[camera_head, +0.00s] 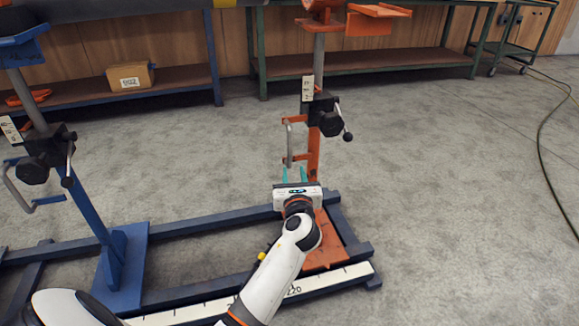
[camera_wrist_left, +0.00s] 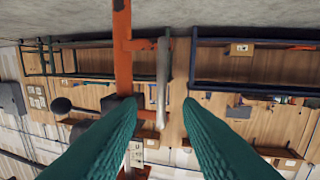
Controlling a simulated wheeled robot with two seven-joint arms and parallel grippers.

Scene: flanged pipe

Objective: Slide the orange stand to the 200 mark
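The orange stand (camera_head: 314,148) stands upright at the right end of the dark rail frame. Its base plate (camera_head: 327,255) lies across the rails, partly hidden by my left arm. A grey bar handle (camera_head: 289,142) sits on brackets on the left side of its post. My left gripper (camera_head: 294,174) is open, its teal fingers just below and in front of the handle. In the left wrist view, which is upside down, the handle (camera_wrist_left: 162,75) shows between the spread fingers, apparently untouched. A white scale (camera_head: 345,276) runs along the front rail; "220" is legible beside my arm. No 200 mark is readable.
A blue stand (camera_head: 92,205) stands on the same rails at the left. Between the two stands the rails (camera_head: 200,228) are free apart from my arm in front. Workbenches (camera_head: 360,65) line the back wall. A black cable (camera_head: 545,150) lies on the floor at the right.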

